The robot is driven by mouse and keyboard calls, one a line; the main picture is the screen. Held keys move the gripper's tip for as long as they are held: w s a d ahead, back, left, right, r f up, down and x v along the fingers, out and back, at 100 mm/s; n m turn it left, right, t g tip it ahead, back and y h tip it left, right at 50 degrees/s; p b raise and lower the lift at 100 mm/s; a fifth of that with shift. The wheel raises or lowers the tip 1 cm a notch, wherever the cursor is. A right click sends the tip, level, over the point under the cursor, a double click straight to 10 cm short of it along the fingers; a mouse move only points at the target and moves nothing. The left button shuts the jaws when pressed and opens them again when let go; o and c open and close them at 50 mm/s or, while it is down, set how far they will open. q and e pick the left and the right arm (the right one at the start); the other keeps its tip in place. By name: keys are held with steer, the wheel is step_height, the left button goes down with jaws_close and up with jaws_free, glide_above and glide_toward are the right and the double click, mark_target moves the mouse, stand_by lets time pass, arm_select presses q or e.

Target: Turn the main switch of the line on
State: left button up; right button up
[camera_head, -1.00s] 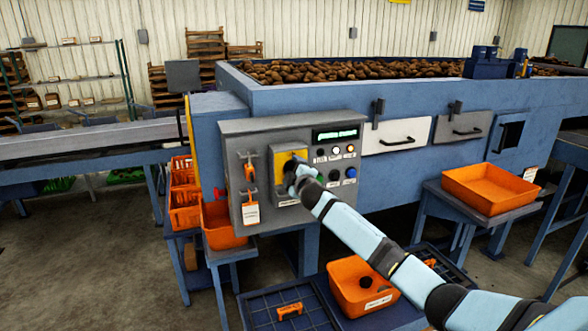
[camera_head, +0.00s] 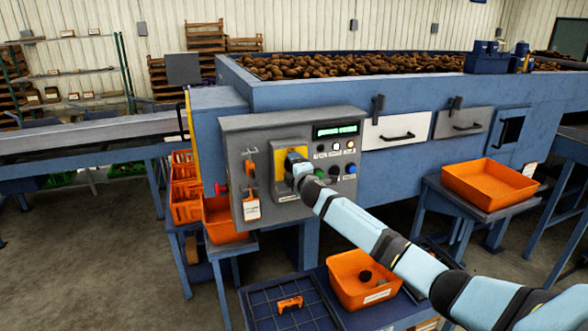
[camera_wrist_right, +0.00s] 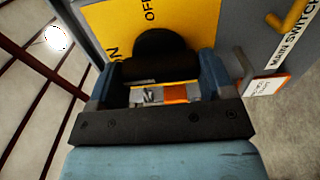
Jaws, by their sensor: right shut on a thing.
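The control box (camera_head: 237,150) of the line stands on the front of the blue grader. Its main switch has a yellow plate (camera_head: 280,160), partly hidden behind my right gripper (camera_head: 294,164). In the right wrist view the yellow plate (camera_wrist_right: 115,22) bears the words ON and OFF. The black switch knob (camera_wrist_right: 160,47) sits between the fingers of my right gripper (camera_wrist_right: 162,75), which is shut on it. The view there is tilted, with OFF at the top and ON at the left. The exact knob pointing is hard to tell. My left gripper is not in view.
A lit green display (camera_head: 337,130) and several buttons sit right of the switch. An orange padlock hasp and tag (camera_head: 251,200) hang left of it. Orange bins (camera_head: 490,184) stand on side tables, another bin (camera_head: 362,290) below. Potatoes (camera_head: 370,66) fill the hopper.

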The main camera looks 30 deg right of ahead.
steer(key=o, duration=0.9)
steer(key=b+v, duration=0.2)
steer(key=v, duration=1.2)
steer(key=shift+w+f, duration=0.1)
